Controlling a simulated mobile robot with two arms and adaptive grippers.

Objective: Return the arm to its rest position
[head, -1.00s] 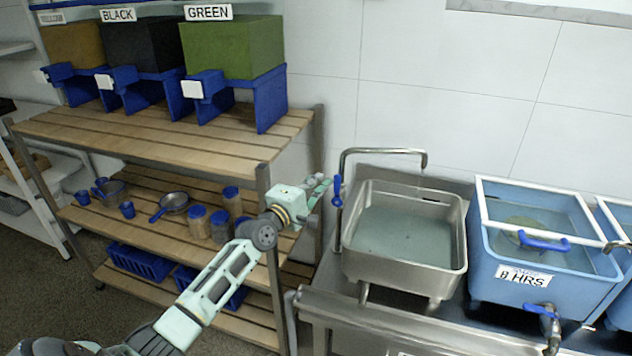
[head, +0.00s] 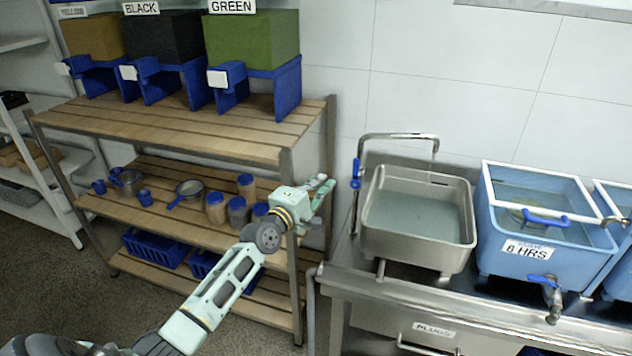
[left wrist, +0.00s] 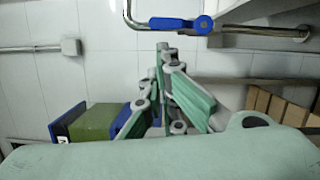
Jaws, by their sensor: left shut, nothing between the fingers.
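My left arm comes in from the bottom left of the head view and reaches up and to the right. My left gripper (head: 322,184) is shut and empty, in front of the right post of the wooden shelf rack (head: 200,135). In the left wrist view the gripper's green fingers (left wrist: 165,60) are together with nothing between them. The gripper is left of the blue-handled tap (head: 357,172) and apart from it as far as I can see. My right gripper is not in view.
A steel sink (head: 418,215) with water stands right of the gripper. Right of it is a blue tank (head: 545,245) labelled "6 HRS". Jars (head: 216,208), a pan (head: 190,189) and blue cups sit on the middle shelf. A green bin (head: 252,40) stands on top. Floor shows at lower left.

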